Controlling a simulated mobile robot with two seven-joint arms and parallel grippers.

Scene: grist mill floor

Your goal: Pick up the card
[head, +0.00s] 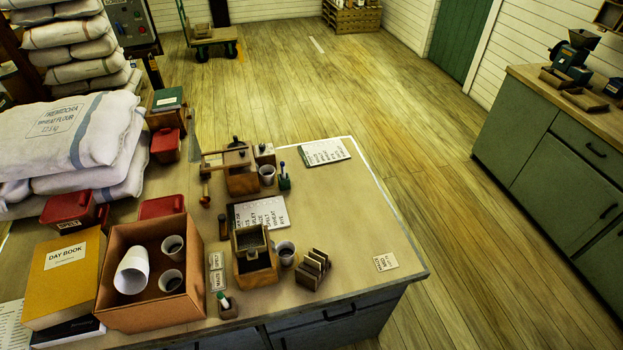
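A small cream card (385,262) with a few lines of print lies flat on the worktop (345,215), close to its right edge. Nothing touches or covers it. A larger printed sheet (325,151) lies near the worktop's far edge. Another printed sheet (270,211) lies in the middle, partly hidden behind a wooden box. Two small labels (216,261) sit beside the cardboard box. Neither of my grippers is in view.
A wooden rack (313,270) with upright slats and a grey cup (286,253) stand left of the card. A cardboard box (150,312) with white cups, a yellow day book (66,277) and flour sacks (75,140) fill the left. The worktop around the card is clear.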

